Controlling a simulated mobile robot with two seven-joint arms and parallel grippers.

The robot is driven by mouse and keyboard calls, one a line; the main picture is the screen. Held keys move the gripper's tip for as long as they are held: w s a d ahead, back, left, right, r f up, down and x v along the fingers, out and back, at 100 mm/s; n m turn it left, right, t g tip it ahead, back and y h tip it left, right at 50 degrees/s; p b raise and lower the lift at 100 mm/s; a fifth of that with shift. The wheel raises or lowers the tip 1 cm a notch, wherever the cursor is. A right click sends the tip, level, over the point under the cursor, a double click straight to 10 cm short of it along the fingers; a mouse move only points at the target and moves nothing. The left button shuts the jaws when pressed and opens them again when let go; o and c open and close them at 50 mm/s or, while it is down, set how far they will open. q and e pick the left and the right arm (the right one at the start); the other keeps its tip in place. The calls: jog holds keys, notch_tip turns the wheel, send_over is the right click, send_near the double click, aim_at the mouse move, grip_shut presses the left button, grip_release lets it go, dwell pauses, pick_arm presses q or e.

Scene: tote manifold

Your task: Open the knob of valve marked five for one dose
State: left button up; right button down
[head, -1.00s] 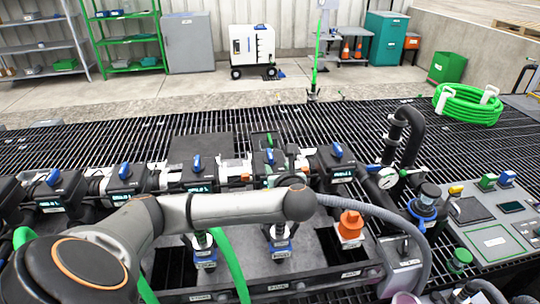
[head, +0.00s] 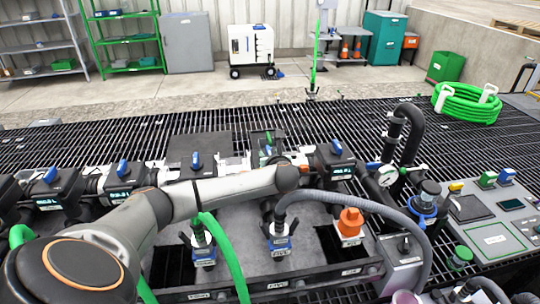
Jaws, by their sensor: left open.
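A row of black valve bodies with blue knobs runs across the manifold: far-left valve knob (head: 50,174), second knob (head: 122,168), third knob (head: 196,160) and rightmost knob (head: 336,147). Their number marks are too small to read, so I cannot tell which is five. My left arm crosses in front of the row. My left gripper (head: 268,157) is open, mostly hidden behind its wrist, over the row between the third and rightmost knobs. The valve under it is largely covered. I cannot tell whether it touches anything. My right gripper is not in view.
Green hose (head: 225,255) and grey hose (head: 375,208) rise from couplings in front of the row. An orange cap (head: 350,222) stands right of them. Open grating lies behind.

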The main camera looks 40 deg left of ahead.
pick_arm(q)
grip_shut()
dwell(0.3)
dwell(0.3)
